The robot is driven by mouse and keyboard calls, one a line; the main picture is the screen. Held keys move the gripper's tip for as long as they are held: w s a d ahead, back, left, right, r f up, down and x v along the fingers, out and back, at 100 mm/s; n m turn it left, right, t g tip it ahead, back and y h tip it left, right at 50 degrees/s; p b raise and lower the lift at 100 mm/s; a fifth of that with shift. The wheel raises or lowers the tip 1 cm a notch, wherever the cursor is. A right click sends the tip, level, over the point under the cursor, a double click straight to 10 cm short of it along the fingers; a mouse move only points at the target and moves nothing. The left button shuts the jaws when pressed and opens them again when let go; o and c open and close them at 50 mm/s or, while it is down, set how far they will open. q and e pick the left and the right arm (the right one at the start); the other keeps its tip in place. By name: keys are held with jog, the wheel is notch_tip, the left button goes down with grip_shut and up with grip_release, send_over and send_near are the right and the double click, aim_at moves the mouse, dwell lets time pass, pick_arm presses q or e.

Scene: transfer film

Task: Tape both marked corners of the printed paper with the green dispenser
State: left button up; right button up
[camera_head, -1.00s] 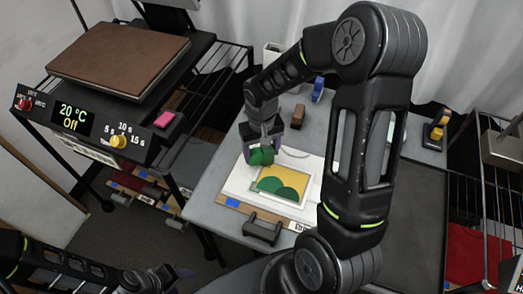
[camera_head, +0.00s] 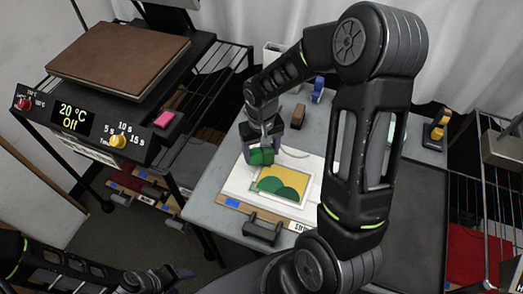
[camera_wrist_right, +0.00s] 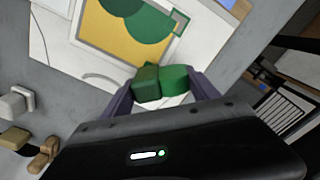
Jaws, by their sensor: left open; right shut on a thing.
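The printed paper (camera_head: 297,186), yellow with green hills, lies on a white sheet (camera_head: 236,183) on the grey table. My right gripper (camera_head: 264,150) is shut on the green dispenser (camera_head: 261,157), just over the far-left edge of the paper. In the right wrist view the green dispenser (camera_wrist_right: 174,80) sits between the fingers, close beside the print (camera_wrist_right: 103,38). A green square corner mark (camera_wrist_right: 181,21) shows there; I cannot tell whether the dispenser touches the paper. The other marked corner is not clear. My left gripper (camera_head: 176,279) is open and empty at the lower left, away from the table.
A brown block (camera_head: 298,115), a blue dispenser (camera_head: 317,90) and a yellow dispenser (camera_head: 439,125) stand further back. A black-handled tool (camera_head: 262,229) lies near the front edge.

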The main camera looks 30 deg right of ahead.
dwell(0.4)
jog(key=shift+r+p, duration=2.5)
jog(key=shift+r, duration=1)
pick_arm(q)
notch_tip(320, 180, up, 5)
jog(key=shift+f, duration=0.1)
pick_arm(e)
jog(key=shift+w+a+r, duration=0.15)
jog(key=shift+w+a, duration=0.05)
jog(key=shift+w, duration=0.15)
pick_arm(q)
jog(key=shift+s+f+b, duration=0.2)
jog(key=shift+f+b, duration=0.25)
jog(key=shift+f, duration=0.1)
pick_arm(e)
jog(key=w+a+r+n, duration=0.2)
jog(key=w+a+r, duration=0.6)
jog(key=w+a, duration=0.1)
jog(key=shift+w+a+n, duration=0.15)
jog(key=shift+a+n, duration=0.15)
jog(key=shift+a, duration=0.3)
pick_arm(q)
jog(key=shift+c, duration=0.6)
pick_arm(e)
jog(key=shift+r, duration=0.1)
